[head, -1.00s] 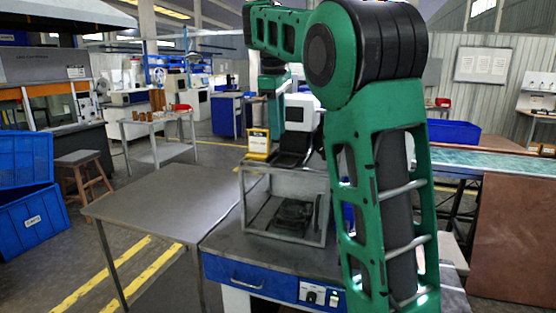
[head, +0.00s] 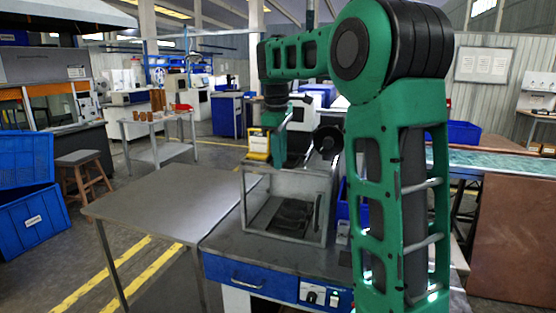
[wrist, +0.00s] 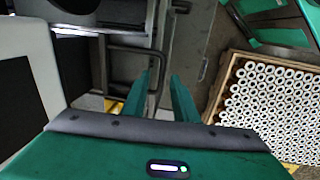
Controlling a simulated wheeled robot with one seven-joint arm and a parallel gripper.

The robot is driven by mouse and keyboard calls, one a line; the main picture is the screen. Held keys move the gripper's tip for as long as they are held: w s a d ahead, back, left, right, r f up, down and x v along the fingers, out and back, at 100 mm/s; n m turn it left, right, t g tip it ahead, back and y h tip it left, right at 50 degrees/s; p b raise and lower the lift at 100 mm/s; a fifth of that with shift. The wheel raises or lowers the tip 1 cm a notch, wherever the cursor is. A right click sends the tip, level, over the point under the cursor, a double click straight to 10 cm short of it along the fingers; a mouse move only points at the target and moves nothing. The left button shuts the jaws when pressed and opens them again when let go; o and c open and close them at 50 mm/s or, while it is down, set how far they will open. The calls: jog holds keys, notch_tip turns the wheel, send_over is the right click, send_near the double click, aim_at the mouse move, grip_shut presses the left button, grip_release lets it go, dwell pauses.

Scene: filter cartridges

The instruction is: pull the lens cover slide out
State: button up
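My gripper (wrist: 161,76) shows in the wrist view with its two green fingers apart and nothing clamped between them. A dark bent rod handle (wrist: 128,48) lies beyond the fingertips. Part of it runs behind the left finger and into the gap between the fingers; I cannot tell how deep it sits. It seems to belong to the lens cover slide, but the slide's plate is not clearly shown. In the head view my gripper hangs over the open metal-framed box (head: 292,239) on the bench, and its fingertips are not clear there.
A wooden crate (wrist: 226,70) full of white-ended cartridges is at the right of the wrist view. A yellow box (head: 259,144) stands at the metal frame's back left corner. The grey table (head: 165,200) to the left is bare. A blue bin (head: 464,132) is at the right.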

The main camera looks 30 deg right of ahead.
jog(key=shift+f, duration=0.25)
grip_shut()
jog(key=shift+d+r, duration=0.1)
dwell(1.2)
jog(key=shift+d, duration=0.1)
